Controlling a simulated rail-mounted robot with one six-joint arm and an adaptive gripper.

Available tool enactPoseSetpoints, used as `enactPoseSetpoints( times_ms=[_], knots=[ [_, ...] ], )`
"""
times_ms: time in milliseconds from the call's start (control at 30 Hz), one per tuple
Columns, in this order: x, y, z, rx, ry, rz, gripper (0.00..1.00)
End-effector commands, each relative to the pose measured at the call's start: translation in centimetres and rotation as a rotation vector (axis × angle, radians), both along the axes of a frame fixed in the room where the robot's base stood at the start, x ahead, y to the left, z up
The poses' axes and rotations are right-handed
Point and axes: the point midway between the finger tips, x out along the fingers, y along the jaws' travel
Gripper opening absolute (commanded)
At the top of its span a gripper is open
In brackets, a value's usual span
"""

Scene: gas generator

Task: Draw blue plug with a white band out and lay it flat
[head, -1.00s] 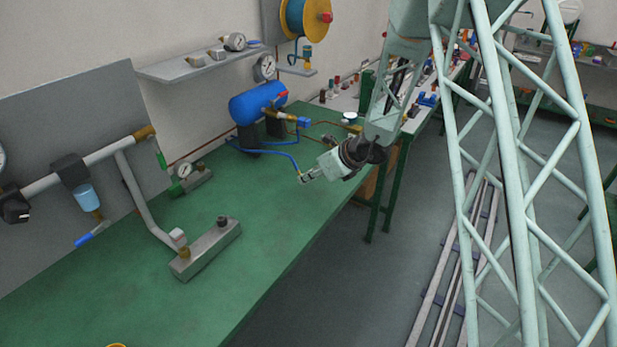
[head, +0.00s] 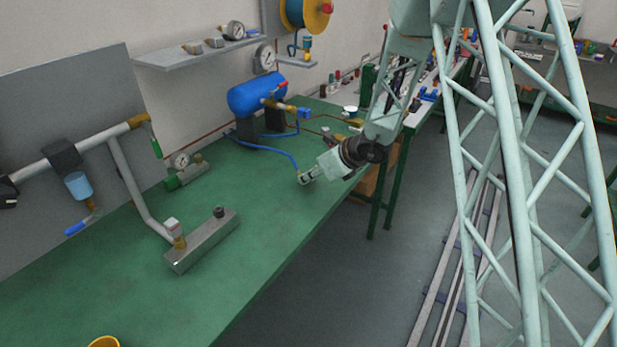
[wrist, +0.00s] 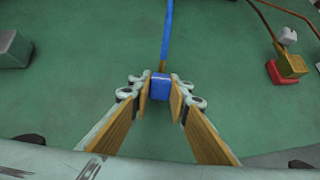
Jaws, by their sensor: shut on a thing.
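In the wrist view a blue block-like piece, taken to be the blue plug (wrist: 160,88), sits between the fingertips of my gripper (wrist: 160,84). A blue hose (wrist: 167,38) leads away from it; I cannot make out a white band. In the head view my gripper (head: 304,178) is low over the green bench near its right edge, shut, with the blue hose (head: 275,151) running from it back towards the blue tank (head: 257,96). The plug itself is too small to make out there. Whether it touches the bench is unclear.
The green bench (head: 255,205) is largely clear around my gripper. A grey manifold block (head: 203,243) lies to the left, with a gauge (head: 181,160) behind it. A yellow ring-like thing (head: 103,342) shows at the bottom edge. In the wrist view a brass-and-red fitting (wrist: 287,68) is at right.

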Motion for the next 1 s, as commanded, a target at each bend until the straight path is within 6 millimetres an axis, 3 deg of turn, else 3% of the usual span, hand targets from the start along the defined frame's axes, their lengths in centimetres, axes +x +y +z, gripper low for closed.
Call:
enactPoseSetpoints(
  times_ms=[233,267,400,1000],
  knots=[
    [0.01,0.01,0.04,0.000,0.000,0.000,0.00],
    [0.01,0.01,0.04,0.000,0.000,0.000,0.19],
    [0.00,0.01,0.02,0.000,0.000,0.000,0.32],
    [-0.37,-0.47,0.62,0.000,-0.001,0.001,0.32]
  ],
)
